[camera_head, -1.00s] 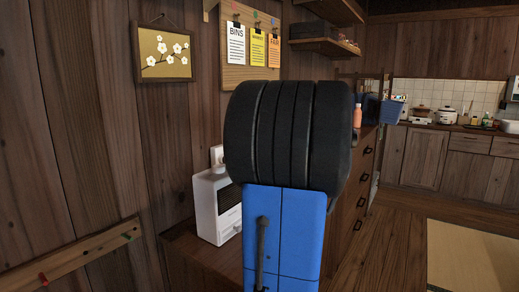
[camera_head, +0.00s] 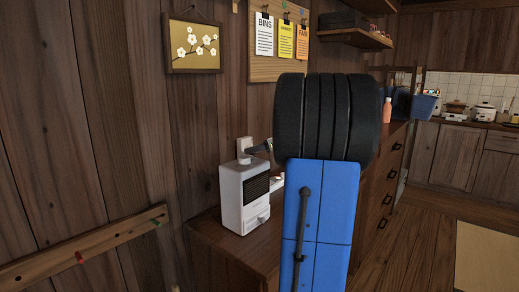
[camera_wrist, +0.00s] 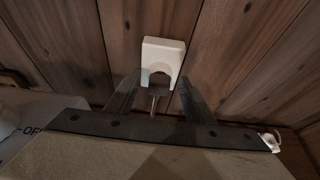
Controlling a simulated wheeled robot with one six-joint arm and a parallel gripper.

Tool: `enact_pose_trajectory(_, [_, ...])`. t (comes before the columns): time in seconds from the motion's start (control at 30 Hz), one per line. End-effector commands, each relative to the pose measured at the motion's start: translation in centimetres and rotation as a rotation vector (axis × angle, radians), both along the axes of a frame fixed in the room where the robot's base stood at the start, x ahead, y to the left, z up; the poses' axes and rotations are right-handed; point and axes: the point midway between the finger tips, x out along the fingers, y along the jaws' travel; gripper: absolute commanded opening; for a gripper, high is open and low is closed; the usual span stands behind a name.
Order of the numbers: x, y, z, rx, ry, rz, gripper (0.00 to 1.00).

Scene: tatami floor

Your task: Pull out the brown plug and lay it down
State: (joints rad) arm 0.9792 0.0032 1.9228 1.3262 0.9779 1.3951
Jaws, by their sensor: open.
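A white outlet box (camera_wrist: 165,52) with a notch in its lower edge is fixed to the plank wall. In the head view the outlet (camera_head: 244,146) shows just behind a white heater. My gripper (camera_wrist: 159,80) is open, its two fingers reaching toward the outlet from below in the wrist view. A small greyish stem (camera_wrist: 154,101) shows between the fingers under the notch; I cannot tell if it is part of the brown plug. No clearly brown plug can be made out. In the head view my gripper is mostly hidden behind my arm.
The white heater (camera_head: 243,195) stands on a wooden cabinet (camera_head: 215,240), close to my gripper. A small white item (camera_wrist: 270,140) lies at lower right in the wrist view. A peg rail (camera_head: 90,248) runs along the left wall. An orange bottle (camera_head: 387,110) stands farther back.

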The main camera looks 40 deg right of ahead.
Motion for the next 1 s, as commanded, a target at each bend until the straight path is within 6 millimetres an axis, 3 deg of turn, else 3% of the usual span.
enact_pose_trajectory(0.1, [0.0, 0.0, 0.0, 0.0, 0.0, 0.0, 0.48])
enact_pose_trajectory(0.13, [0.0, 0.0, 0.0, 0.0, 0.0, 0.0, 0.44])
enact_pose_trajectory(0.3, [0.0, 0.0, 0.0, 0.0, 0.0, 0.0, 0.04])
enact_pose_trajectory(1.0, [-1.4, -0.1, 0.0, 0.0, 0.001, -0.001, 0.04])
